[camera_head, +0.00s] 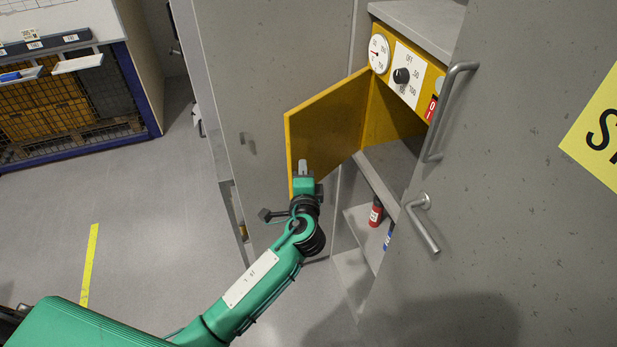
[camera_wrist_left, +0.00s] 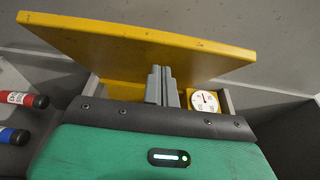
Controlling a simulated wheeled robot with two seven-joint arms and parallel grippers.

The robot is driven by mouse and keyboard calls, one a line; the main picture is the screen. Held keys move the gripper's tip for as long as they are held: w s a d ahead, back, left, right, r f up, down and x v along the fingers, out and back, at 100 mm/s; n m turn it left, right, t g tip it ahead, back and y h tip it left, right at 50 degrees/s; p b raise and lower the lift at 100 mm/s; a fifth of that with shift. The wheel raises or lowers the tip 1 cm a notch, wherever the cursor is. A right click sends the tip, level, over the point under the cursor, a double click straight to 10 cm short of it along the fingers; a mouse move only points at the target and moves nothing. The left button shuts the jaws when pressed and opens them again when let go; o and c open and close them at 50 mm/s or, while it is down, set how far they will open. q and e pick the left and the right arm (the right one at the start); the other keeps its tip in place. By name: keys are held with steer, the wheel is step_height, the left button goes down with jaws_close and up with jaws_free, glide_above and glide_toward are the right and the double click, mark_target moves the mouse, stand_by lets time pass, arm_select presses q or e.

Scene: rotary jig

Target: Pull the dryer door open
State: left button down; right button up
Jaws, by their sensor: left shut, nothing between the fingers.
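The yellow dryer door (camera_head: 328,122) stands swung out to the left of the yellow dryer (camera_head: 398,118), whose dark inside shows. The dryer's front has a round gauge, a black knob and a red switch. My left gripper (camera_head: 303,167) is shut and empty at the lower left edge of the door, close to it; I cannot tell whether it touches. In the left wrist view the shut fingers (camera_wrist_left: 160,85) point at the door panel (camera_wrist_left: 150,45), with the gauge (camera_wrist_left: 205,101) to their right. My right gripper is not in view.
A large grey door with a bar handle (camera_head: 447,110) and a lever handle (camera_head: 423,222) stands at the right. A grey cabinet panel (camera_head: 245,60) is behind the dryer door. Red (camera_head: 375,212) and blue cylinders stand on a lower shelf.

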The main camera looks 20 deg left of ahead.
arm_select(q)
steer(key=shift+w+a+r+p, duration=0.1)
steer(key=shift+w+a+p, duration=0.1)
steer(key=shift+a, duration=0.35)
steer(key=shift+w+a+p, duration=0.1)
steer(key=shift+w+a, duration=0.1)
steer(key=shift+a, duration=0.3)
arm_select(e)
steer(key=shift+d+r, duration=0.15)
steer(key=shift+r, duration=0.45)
